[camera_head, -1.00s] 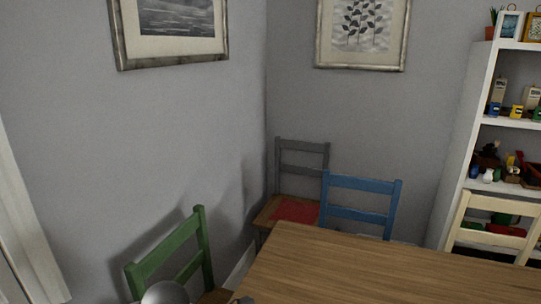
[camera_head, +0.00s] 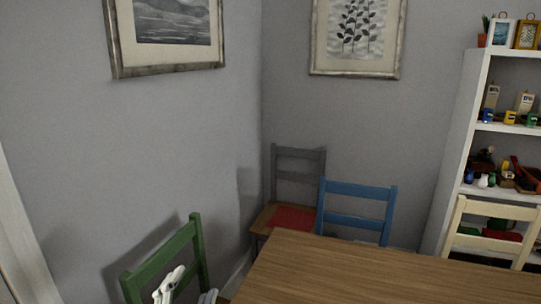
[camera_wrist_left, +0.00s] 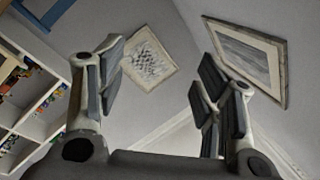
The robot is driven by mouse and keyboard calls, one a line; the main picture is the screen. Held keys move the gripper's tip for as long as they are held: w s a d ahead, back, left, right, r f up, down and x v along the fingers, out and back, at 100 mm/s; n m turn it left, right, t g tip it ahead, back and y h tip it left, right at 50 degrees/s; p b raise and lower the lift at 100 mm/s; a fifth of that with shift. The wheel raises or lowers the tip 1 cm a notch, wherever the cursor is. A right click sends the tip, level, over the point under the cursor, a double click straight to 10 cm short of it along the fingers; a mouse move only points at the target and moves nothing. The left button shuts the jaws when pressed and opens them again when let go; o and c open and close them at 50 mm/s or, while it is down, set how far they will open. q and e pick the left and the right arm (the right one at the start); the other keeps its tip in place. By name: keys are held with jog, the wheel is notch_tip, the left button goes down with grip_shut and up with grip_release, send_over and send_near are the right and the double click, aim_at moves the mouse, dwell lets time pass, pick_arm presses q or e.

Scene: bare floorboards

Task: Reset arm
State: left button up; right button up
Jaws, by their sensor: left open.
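My left gripper (camera_head: 186,288) shows at the bottom edge of the head view, in front of the green chair (camera_head: 165,262). Only its white and grey finger parts are in the picture. In the left wrist view the two fingers of my left gripper (camera_wrist_left: 160,92) stand wide apart with nothing between them. Behind them are the grey walls and two framed pictures. My right gripper is in neither view.
A wooden table (camera_head: 370,275) with a bare top fills the lower right. A blue chair (camera_head: 357,208), a grey chair (camera_head: 298,175) and a cream chair (camera_head: 492,230) stand around it. A white shelf (camera_head: 462,140) with toys is at the right.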

pick_arm(q)
jog(key=s+a+f+n+g+y, duration=0.1)
jog(key=s+a+f+n+g, duration=0.1)
jog(key=f, duration=0.5)
jog(key=s+a+f+n+g+y, duration=0.1)
jog(key=s+a+f+n+g, duration=0.1)
jog(key=s+f+g, duration=0.3)
jog(key=s+a+f+n+g, duration=0.2)
jog(key=s+f, duration=0.4)
jog(key=f, duration=0.3)
jog(key=shift+s+a+n+g+y, duration=0.1)
jog(key=shift+s+n+g+y, duration=0.1)
jog(key=shift+n+g, duration=0.25)
jog(key=shift+s+n+g+y, duration=0.1)
jog(key=shift+n+g+y, duration=0.15)
jog(key=shift+g, duration=0.3)
jog(key=s+d+f+n+g+h, duration=0.1)
jog(key=s+f+g, duration=0.35)
jog(key=s, duration=0.55)
notch_tip(320, 180, down, 26)
jog(key=s+g, duration=0.1)
jog(key=g, duration=0.1)
jog(key=s+a+f, duration=0.2)
jog(key=s+f, duration=1.4)
jog(key=shift+s+a+g, duration=0.25)
jog(key=shift+a+g, duration=0.1)
jog(key=shift+f, duration=0.1)
